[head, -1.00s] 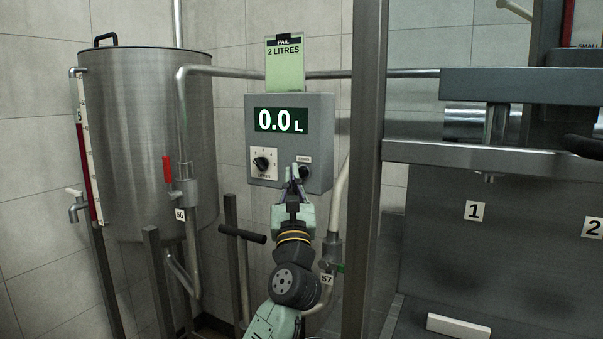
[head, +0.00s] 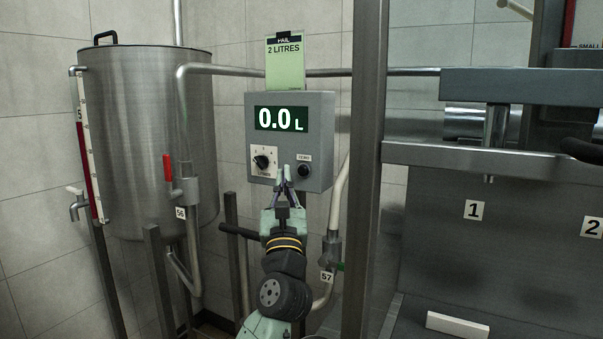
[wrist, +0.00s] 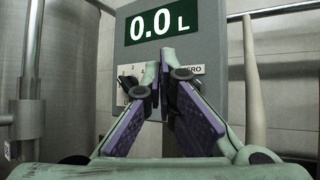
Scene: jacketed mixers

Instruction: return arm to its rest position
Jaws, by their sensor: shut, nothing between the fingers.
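My gripper (head: 283,175) is shut and empty in front of the lower part of a grey meter box (head: 321,140). In the wrist view my gripper's fingertips (wrist: 166,58) come together before the box face, below the display (wrist: 162,25) that reads 0.0 L. In the head view the fingertips are between the litres dial (head: 263,160) and the dark zero button (head: 304,171). I cannot tell the exact gap to the box. My arm reaches up from the bottom middle of the head view.
A steel tank (head: 150,140) with a red-handled valve (head: 168,168) stands left. A steel post (head: 367,180) rises right of the box, beside a bench with a number 1 label (head: 473,210). A green "2 LITRES" card (head: 285,65) is above the box. Pipes run close by.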

